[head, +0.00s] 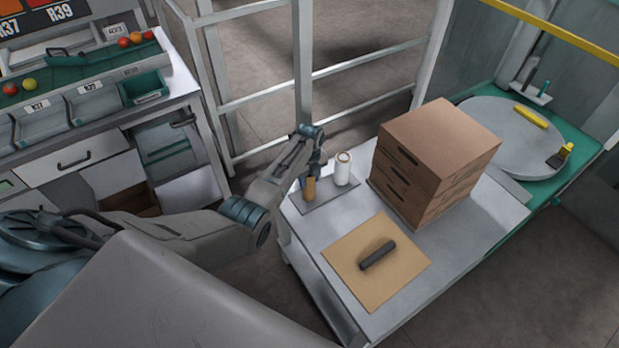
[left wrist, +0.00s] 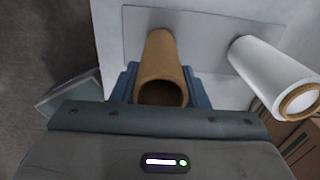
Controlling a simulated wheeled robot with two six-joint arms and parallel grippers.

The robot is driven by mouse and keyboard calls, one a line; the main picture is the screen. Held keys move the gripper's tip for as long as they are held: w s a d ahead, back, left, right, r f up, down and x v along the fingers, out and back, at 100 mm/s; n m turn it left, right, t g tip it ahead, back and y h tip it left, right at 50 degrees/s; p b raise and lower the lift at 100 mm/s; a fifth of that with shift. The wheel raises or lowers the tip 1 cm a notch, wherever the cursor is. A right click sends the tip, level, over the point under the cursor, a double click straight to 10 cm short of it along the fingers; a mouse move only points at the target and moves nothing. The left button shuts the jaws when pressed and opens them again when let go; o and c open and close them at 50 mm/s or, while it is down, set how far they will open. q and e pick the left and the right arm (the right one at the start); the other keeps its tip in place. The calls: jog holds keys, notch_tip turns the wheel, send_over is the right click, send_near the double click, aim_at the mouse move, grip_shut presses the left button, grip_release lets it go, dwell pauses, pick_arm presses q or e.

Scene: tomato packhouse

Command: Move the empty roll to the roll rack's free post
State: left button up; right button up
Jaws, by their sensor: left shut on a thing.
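The empty roll is a bare brown cardboard tube (head: 309,190). My left gripper (head: 312,172) is shut on it at the roll rack, a grey plate (head: 335,196) on the white table. In the left wrist view the tube (left wrist: 158,70) stands between my blue fingers (left wrist: 160,88), its open end towards the camera. I cannot tell whether its lower end touches the plate (left wrist: 205,45) or whether a post is inside it. A full white roll (head: 342,169) stands on the same plate, right of the tube; it also shows in the left wrist view (left wrist: 272,72). My right gripper is not in view.
A stack of brown crates (head: 430,165) stands behind and right of the rack. A tan mat (head: 350,262) with a dark bar (head: 378,255) lies in front. A round grey turntable (head: 500,130) is at the far right. A metal rail frame (head: 305,80) stands behind the table.

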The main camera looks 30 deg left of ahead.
pick_arm(q)
jog(key=o, duration=1)
jog(key=shift+r, duration=0.1)
notch_tip(320, 180, up, 8)
jog(key=p, duration=0.8)
